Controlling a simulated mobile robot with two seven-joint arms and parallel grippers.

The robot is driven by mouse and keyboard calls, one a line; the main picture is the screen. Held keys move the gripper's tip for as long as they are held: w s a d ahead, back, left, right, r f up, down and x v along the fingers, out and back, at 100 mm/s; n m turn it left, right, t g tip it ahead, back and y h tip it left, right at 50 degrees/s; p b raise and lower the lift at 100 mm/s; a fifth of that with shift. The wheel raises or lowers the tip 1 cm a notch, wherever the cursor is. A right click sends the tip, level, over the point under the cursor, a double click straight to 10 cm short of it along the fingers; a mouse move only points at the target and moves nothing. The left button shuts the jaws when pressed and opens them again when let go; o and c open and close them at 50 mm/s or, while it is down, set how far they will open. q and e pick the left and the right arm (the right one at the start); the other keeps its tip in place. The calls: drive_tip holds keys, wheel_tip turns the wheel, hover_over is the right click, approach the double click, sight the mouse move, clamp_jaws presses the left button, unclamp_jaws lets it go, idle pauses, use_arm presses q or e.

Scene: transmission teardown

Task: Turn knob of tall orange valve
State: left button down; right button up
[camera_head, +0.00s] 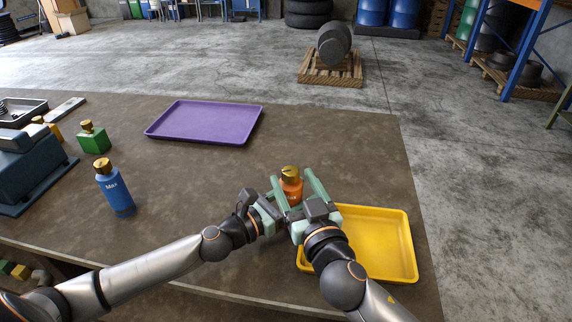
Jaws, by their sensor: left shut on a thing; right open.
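The orange valve (291,188) stands upright on the brown table, with a gold knob (290,172) on top. Its lower body is hidden by my grippers. My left gripper (279,212) comes in from the left, low down, and is shut on the orange valve's body. My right gripper (295,184) comes in from the front right. Its two pale green fingers are open, one on each side of the valve's upper part. I cannot tell whether they touch it.
A yellow tray (394,245) lies right of the valve, partly under my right arm. A purple tray (205,122) lies farther back. A blue bottle-like valve (115,190) and a green one (94,138) stand at left, near a blue-grey housing (35,170). The table middle is clear.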

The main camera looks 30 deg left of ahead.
drive_tip(key=shift+x, duration=2.85)
clamp_jaws()
